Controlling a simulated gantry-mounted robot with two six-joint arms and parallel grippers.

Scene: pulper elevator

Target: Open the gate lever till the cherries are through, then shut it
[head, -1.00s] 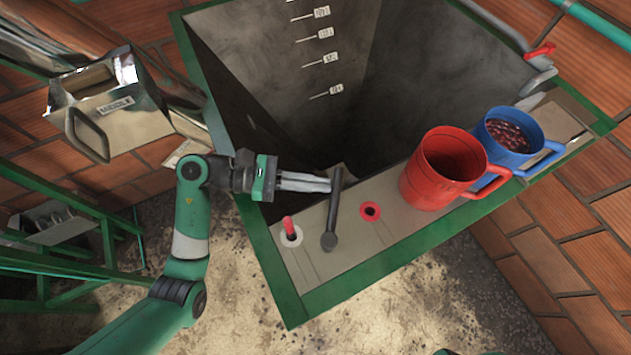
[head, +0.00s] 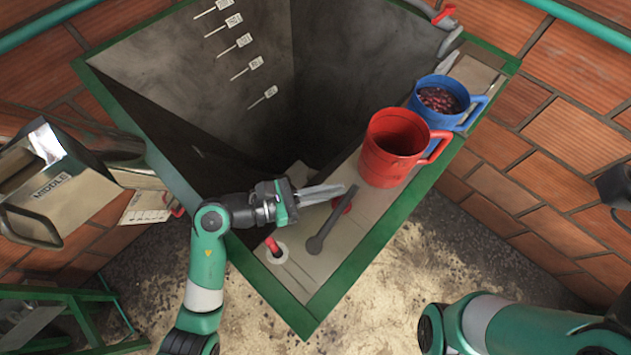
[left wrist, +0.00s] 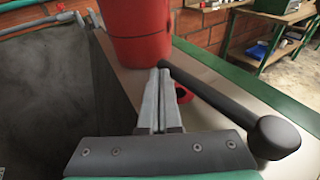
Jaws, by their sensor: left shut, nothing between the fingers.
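The gate lever, a dark grey bar with a round end (head: 316,243), lies on the hopper's front ledge in the head view. Its far end reaches over beside a red-ringed hole (head: 343,205). My left gripper (head: 335,191) is shut and empty, its fingertips against or very close to the bar's far end. The left wrist view shows the closed fingers (left wrist: 160,100) left of the lever (left wrist: 215,98); contact is hard to judge. Cherries (head: 438,99) sit in a blue mug (head: 462,118). The hopper's floor (head: 285,155) is dark; I see no cherries there. My right gripper is not visible.
A red mug (head: 393,150) stands on the ledge right of the lever. A red peg (head: 271,245) stands in a white-ringed hole on the left. A metal container labelled MIDDLE (head: 55,190) hangs at left. Scale tags (head: 243,39) line the hopper wall. My right arm is at lower right.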

